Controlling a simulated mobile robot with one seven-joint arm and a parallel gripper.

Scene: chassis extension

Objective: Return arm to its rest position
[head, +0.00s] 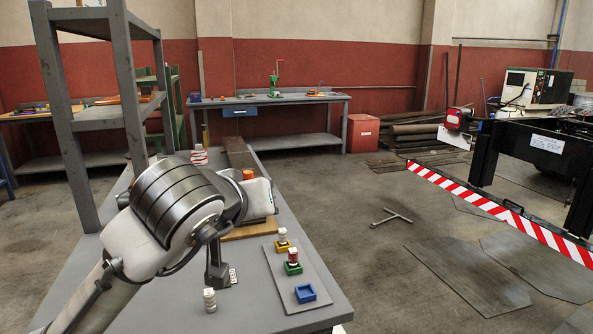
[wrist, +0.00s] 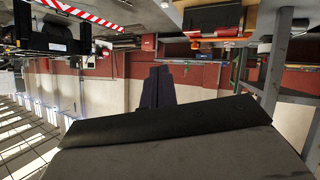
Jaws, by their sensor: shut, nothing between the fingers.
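My arm (head: 178,205) reaches in from the lower left in the head view, bent above the near grey table. My gripper (wrist: 158,74) shows in the wrist view as a narrow dark pair of fingers pressed together, with nothing between them. It stands out against the red and cream wall, clear of any object. The wrist picture is upside down, with the floor at the top. In the head view I cannot make out the fingers; the large arm joint covers part of the area behind it.
The near table (head: 180,312) bears a grey board with yellow (head: 283,246), green (head: 293,268) and blue (head: 305,293) holders. A small white cylinder (head: 209,300) stands near the arm. A tall grey shelf frame (head: 62,120) rises at the left. A striped barrier (head: 500,211) is right.

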